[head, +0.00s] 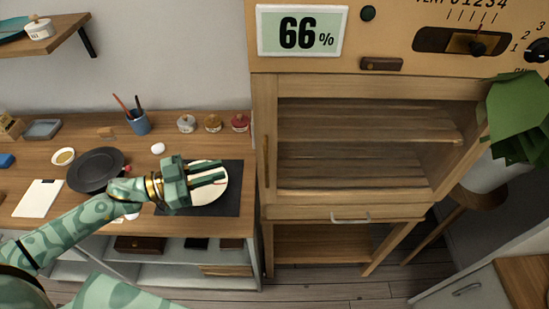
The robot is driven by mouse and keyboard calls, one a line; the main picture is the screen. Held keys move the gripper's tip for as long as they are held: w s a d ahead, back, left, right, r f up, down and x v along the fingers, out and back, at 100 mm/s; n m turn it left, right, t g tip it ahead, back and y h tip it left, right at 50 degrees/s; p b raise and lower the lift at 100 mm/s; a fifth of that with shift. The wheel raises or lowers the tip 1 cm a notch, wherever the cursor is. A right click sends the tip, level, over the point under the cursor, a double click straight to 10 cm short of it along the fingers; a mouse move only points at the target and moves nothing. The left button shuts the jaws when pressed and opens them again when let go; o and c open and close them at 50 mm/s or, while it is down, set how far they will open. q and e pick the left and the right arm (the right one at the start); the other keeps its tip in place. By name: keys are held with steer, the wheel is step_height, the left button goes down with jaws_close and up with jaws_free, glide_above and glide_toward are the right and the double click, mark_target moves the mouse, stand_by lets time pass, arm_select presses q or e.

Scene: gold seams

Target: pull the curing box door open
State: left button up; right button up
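The curing box (263,180) is a tall wooden cabinet right of the workbench, with slatted shelves showing inside. Its door front (350,196) looks closed, but I cannot clearly tell whether a pane covers the opening. A small dark vertical handle (266,150) seems to sit on the left upright. My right gripper is not in view.
A drawer handle (350,218) sticks out below. The workbench (85,137) holds a dark plate (97,167), a brush cup (139,123) and jars. A leafy plant (520,110) overhangs the right side.

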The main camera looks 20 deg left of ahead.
mark_target(274, 162)
arm_select(q)
steer(key=w+d, duration=0.2)
steer(key=d, duration=0.2)
steer(key=w+d+g+h+p, duration=0.1)
steer(key=w+d, duration=0.1)
steer(key=d, duration=0.2)
steer(key=w+d+g, duration=0.1)
steer(key=w+d, duration=0.1)
steer(key=d, duration=0.3)
steer(key=shift+r+p, duration=0.35)
jaws_close()
